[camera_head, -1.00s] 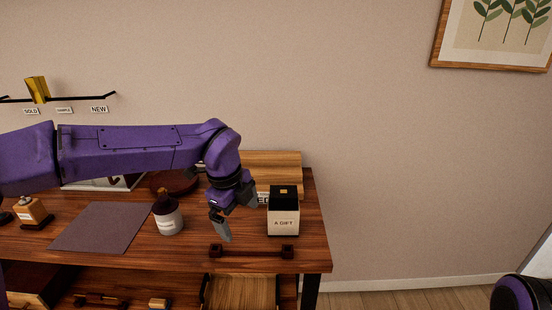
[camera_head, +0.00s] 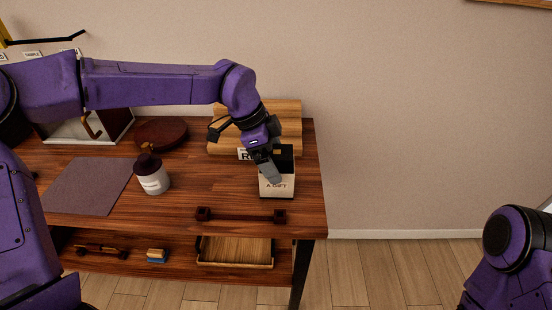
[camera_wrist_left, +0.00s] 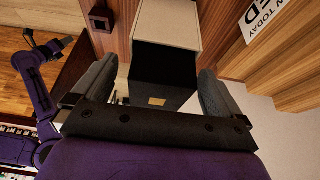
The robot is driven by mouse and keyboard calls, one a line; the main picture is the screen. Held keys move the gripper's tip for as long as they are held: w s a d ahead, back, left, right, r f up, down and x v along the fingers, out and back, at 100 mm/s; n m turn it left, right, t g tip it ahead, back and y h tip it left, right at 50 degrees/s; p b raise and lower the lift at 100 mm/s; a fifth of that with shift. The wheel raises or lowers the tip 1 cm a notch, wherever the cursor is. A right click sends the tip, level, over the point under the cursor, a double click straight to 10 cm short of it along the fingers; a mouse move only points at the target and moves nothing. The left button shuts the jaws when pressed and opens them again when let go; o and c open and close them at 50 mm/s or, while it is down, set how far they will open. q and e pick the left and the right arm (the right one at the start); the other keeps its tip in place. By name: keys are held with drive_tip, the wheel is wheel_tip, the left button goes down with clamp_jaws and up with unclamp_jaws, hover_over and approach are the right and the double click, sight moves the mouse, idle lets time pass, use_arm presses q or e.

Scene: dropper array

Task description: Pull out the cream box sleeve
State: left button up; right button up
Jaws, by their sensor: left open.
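The gift box stands upright near the right end of the wooden table. Its cream sleeve (camera_head: 285,188), printed "A GIFT", covers the lower part, and a black part (camera_head: 287,153) rises above it. My left gripper (camera_head: 270,172) is open at the box, with one finger in front of its left side. In the left wrist view, the cream sleeve (camera_wrist_left: 168,22) and black part (camera_wrist_left: 165,68) lie between the open fingers (camera_wrist_left: 158,76). I cannot tell whether either finger touches. Part of my right arm shows at lower right; its gripper is out of view.
A wooden stand (camera_head: 284,112) with a sign is behind the box. A dark bar with two end blocks (camera_head: 240,217) lies along the front edge. A bottle (camera_head: 153,180), a grey mat (camera_head: 88,186) and a round dark wooden piece (camera_head: 162,133) are to the left. A tray (camera_head: 235,252) sits below.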

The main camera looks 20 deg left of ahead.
use_arm(q)
drive_tip(key=shift+x, duration=1.3)
drive_tip(key=shift+a, duration=0.1)
drive_tip(key=c, duration=1.1)
drive_tip(key=shift+r, duration=0.1)
drive_tip(key=shift+r+p, duration=0.45)
drive_tip(key=shift+r, duration=0.1)
wheel_tip(320, 180, up, 16)
drive_tip(key=p, duration=1)
drive_tip(key=shift+f, duration=0.2)
